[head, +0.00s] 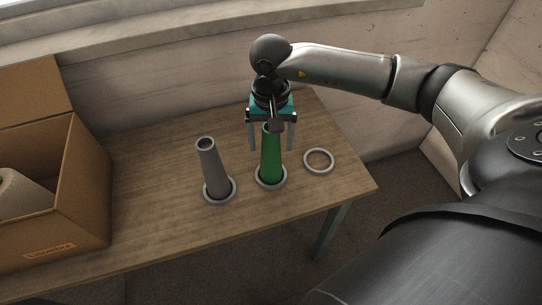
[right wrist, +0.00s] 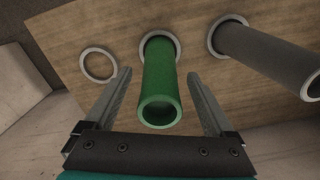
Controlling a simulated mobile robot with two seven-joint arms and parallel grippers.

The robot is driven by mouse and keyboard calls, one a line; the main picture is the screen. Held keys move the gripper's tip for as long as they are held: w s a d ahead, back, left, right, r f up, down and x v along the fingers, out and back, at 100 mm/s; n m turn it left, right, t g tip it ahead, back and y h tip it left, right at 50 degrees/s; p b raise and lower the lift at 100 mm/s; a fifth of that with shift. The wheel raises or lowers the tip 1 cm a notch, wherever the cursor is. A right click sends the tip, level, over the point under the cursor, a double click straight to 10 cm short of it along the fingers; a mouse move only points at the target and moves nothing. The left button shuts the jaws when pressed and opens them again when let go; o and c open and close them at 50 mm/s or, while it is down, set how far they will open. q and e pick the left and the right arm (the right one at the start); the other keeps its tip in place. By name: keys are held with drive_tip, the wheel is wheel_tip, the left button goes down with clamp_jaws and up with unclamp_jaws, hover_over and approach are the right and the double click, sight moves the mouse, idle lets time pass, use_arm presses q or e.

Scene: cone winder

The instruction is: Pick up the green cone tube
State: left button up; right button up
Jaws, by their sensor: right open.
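The green cone tube (head: 270,160) stands upright in a light ring on the wooden table, with its narrow end up. My right gripper (head: 271,148) is above it, open, with one finger on each side of the tube's upper part. In the right wrist view the green cone tube (right wrist: 161,90) lies between the two spread fingers (right wrist: 162,85), with a visible gap on both sides. Its open top faces the camera. My left gripper is not in view.
A grey cone tube (head: 211,168) stands in its own ring just left of the green one. An empty ring (head: 318,161) lies to the right. A cardboard box (head: 84,183) stands at the table's left. The wall (head: 180,85) is close behind.

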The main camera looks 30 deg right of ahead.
clamp_jaws()
idle(0.6)
